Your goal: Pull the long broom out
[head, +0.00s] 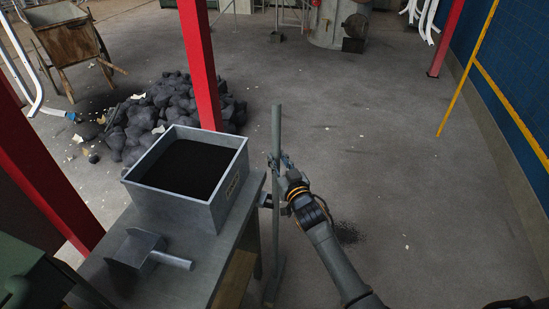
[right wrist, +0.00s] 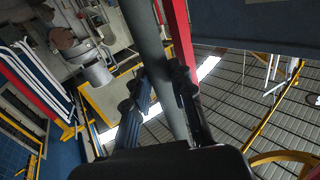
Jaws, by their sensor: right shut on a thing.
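The long broom (head: 276,220) stands nearly upright just right of the metal table, its grey-green handle rising above the table top. Its lower end is near the floor beside the table. My right gripper (head: 281,162) is shut on the upper part of the handle. In the right wrist view the handle (right wrist: 148,35) runs between the two fingers of my right gripper (right wrist: 162,88). My left gripper is not in view.
The metal table (head: 215,255) holds a box of black powder (head: 232,185) and a metal scoop (head: 140,250). Behind stand a red post (head: 201,70) and a coal heap (head: 170,105). The floor on the right is mostly clear, up to a blue wall (head: 510,80).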

